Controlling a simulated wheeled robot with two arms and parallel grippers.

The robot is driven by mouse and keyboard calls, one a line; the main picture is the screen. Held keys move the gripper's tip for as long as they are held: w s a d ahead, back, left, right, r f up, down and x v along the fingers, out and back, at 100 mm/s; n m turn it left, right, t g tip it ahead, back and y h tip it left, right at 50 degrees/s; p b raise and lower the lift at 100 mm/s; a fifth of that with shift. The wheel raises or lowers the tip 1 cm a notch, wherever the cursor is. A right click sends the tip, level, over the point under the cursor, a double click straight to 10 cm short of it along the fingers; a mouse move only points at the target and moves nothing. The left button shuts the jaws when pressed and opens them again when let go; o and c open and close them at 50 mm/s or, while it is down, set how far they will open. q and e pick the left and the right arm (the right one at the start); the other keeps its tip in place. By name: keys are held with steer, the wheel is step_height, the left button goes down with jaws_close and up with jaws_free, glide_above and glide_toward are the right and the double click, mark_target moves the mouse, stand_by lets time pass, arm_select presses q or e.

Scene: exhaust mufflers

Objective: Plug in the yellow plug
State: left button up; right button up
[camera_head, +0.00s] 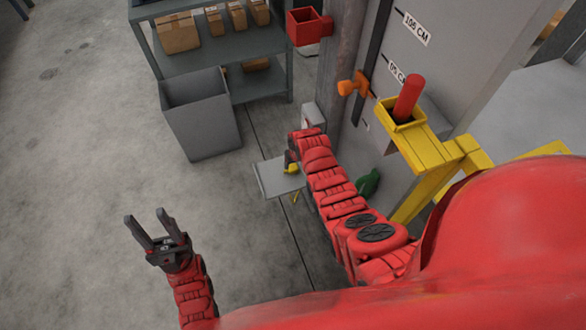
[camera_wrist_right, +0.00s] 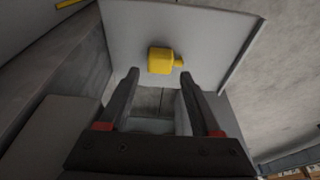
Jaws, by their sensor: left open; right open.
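The yellow plug (camera_wrist_right: 159,61) lies on a small grey shelf (camera_wrist_right: 215,35) in the right wrist view. It also shows partly in the head view as a yellow piece (camera_head: 289,169) on the small grey shelf (camera_head: 270,183). My right gripper (camera_wrist_right: 159,76) is open, with its two fingers pointing toward the plug and nothing clearly held between them. In the head view my right gripper (camera_head: 291,160) is just above the plug and partly hides it. My left gripper (camera_head: 144,214) is open and empty over the floor at the left. I cannot make out a socket with certainty.
A light grey box (camera_head: 312,116) is on the wall side behind my right wrist. A grey bin (camera_head: 203,125) and a shelf rack (camera_head: 215,50) with cardboard boxes stand at the back. A yellow stand (camera_head: 425,150) holding a red cylinder (camera_head: 407,97) is at right. Floor at left is clear.

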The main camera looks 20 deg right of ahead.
mark_target(293, 166)
steer(key=shift+w, duration=0.15)
steer(key=shift+w+f+b, duration=0.2)
steer(key=shift+f+b, duration=0.1)
steer(key=shift+f, duration=0.35)
steer(key=shift+b+x, duration=1.2)
steer(key=shift+x, duration=0.65)
jaws_close()
steer(key=shift+r, duration=0.2)
